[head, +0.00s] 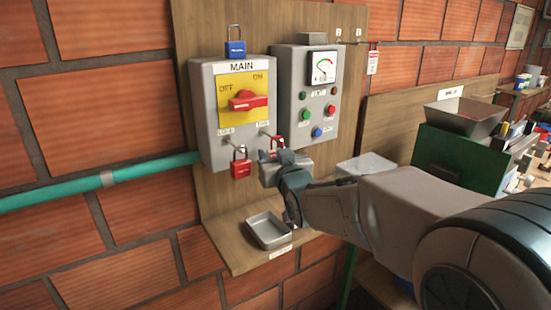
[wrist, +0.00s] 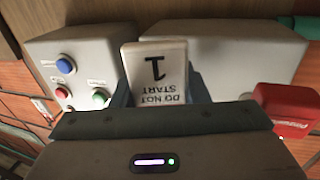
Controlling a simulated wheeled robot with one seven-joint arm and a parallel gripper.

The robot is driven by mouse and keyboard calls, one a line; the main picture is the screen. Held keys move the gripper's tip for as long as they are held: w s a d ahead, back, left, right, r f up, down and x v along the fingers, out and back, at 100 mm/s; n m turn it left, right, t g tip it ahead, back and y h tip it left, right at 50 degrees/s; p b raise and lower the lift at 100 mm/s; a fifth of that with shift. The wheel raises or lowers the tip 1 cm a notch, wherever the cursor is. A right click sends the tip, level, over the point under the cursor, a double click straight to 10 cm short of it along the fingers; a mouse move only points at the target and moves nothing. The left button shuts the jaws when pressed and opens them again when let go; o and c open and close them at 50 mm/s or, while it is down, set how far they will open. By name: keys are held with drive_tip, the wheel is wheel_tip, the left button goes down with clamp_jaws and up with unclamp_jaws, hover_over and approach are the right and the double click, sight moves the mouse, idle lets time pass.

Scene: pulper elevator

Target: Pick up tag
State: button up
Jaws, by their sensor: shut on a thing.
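A white tag (wrist: 160,68) reading "DO NOT START 1" shows upside down in the wrist view. It stands between the fingers of my gripper (wrist: 160,98), which is shut on it. In the head view my gripper (head: 272,158) is in front of the lower edges of the two wall boxes, just right of a red padlock (head: 241,168). The held tag is mostly hidden there by the gripper. Another white and red tag (head: 373,62) hangs from a hook at the right edge of the wooden board.
The MAIN switch box (head: 203,110) has a red handle (head: 248,101) and a blue padlock (head: 235,48) on top. A control box (head: 293,75) with a gauge and buttons is beside it. Below, an empty metal tray (head: 270,231) sits on a shelf. A green pipe (head: 60,195) runs left.

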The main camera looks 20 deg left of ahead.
drive_tip(key=r+b+v, duration=0.2)
drive_tip(key=b+v, duration=0.3)
drive_tip(key=v, duration=1.3)
drive_tip(key=w+d+f+m+t+h+p, duration=0.1)
drive_tip(key=w+d+f+m+h, duration=0.2)
drive_tip(key=w+f, duration=0.6)
drive_tip(key=w+d+f+m+t+h, duration=0.1)
drive_tip(key=w+d+f+h, duration=0.3)
drive_tip(key=w+f, duration=0.5)
drive_tip(key=d+f+m+h, duration=0.1)
drive_tip(key=d+f, duration=0.7)
drive_tip(key=f, duration=0.3)
drive_tip(key=s+d+f+m+t+h+p, duration=0.1)
drive_tip(key=d+f+m+h, duration=0.1)
drive_tip(key=d+f, duration=0.7)
drive_tip(key=shift+s+d+f, duration=0.25)
drive_tip(key=shift+d+f, duration=0.05)
drive_tip(key=shift+f, duration=1.25)
